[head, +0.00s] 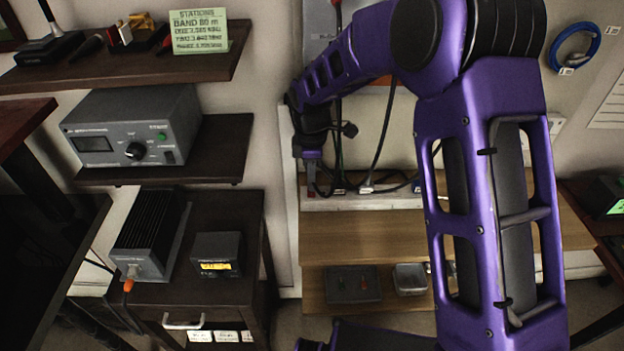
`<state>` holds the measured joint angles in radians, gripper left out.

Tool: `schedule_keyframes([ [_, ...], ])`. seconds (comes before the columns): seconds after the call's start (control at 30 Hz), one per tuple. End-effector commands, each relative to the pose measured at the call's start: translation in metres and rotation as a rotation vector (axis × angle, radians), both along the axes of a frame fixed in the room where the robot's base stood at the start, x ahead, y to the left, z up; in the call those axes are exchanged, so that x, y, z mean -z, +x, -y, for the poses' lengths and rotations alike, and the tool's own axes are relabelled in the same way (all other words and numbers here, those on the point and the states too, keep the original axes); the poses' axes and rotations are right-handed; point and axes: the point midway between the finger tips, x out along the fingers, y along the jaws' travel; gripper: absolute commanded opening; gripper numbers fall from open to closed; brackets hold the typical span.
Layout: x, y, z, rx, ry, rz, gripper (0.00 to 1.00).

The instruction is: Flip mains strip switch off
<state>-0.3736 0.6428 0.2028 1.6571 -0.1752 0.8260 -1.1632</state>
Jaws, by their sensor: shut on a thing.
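The mains strip (330,203) is a pale bar along the back of the wooden shelf, with several plugs and dark cables in it. My purple arm reaches across from the right, and my gripper (312,181) points down at the strip's left end. Its fingers are small and dark in this view. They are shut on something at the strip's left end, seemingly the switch. My arm also covers the right part of the strip.
Cables (376,145) hang close to the right of my gripper. A wooden shelf (345,238) lies below the strip, with a dark box (352,284) on a lower board. A grey tuner (135,130) and a black finned unit (150,235) stand at the left.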

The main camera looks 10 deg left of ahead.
Motion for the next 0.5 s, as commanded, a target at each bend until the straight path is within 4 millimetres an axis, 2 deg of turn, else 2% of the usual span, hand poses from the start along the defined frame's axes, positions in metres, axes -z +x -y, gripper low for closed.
schedule_keyframes([
  [0.03, 0.0129, -0.0033, 0.0041, 0.002, -0.009, -0.015, 0.0],
  [0.5, 0.0143, -0.0099, 0.0056, 0.002, -0.009, -0.014, 0.0],
])
